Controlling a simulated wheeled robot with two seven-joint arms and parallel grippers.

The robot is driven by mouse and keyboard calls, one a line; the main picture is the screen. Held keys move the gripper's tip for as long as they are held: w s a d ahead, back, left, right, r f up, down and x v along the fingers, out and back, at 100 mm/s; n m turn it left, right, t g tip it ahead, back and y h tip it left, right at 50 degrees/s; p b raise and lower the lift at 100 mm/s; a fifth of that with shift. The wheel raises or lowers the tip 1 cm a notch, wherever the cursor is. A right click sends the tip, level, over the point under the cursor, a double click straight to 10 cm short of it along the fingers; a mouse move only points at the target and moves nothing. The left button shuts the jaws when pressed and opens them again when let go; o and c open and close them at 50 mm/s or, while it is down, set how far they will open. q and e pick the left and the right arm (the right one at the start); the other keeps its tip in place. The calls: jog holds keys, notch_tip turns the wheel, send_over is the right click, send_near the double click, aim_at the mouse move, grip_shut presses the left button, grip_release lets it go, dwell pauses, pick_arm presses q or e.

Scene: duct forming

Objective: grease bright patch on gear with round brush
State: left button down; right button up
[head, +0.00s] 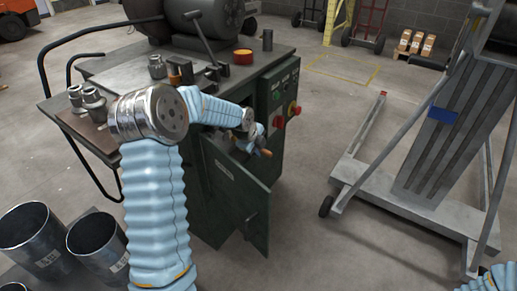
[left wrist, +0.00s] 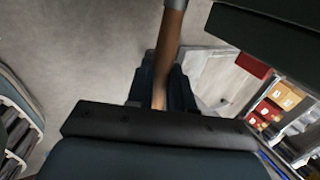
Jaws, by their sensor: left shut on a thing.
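My left gripper (head: 258,146) is at the open front of the dark green machine cabinet (head: 283,85), above its tilted door (head: 238,195). It is shut on the round brush, whose brown wooden handle (head: 266,153) pokes out beside the fingers. In the left wrist view the brush handle (left wrist: 168,45) stands between the dark fingers (left wrist: 160,92), with a metal collar at the top edge. The bristles are out of view. I cannot make out the gear or its bright patch in either view. My right gripper is out of view; only a bit of blue sleeve shows at the lower right.
Red and green buttons (head: 293,108) sit on the cabinet's right face. Metal fittings (head: 88,103) and an orange-topped tin (head: 243,57) stand on top. Dark buckets (head: 97,240) stand at lower left. A grey wheeled frame (head: 420,195) is at right, with open floor between.

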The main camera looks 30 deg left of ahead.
pick_arm(q)
jog(key=shift+a, duration=0.75)
jog(key=shift+w, duration=0.1)
jog(key=shift+r, duration=0.6)
jog(key=shift+r+p, duration=0.6)
jog(key=shift+r, duration=0.1)
jog(key=w, duration=0.2)
jog(key=w+p, duration=0.1)
jog(key=w, duration=0.1)
jog(key=shift+d, duration=0.2)
dwell(0.4)
jog(key=shift+f, duration=0.1)
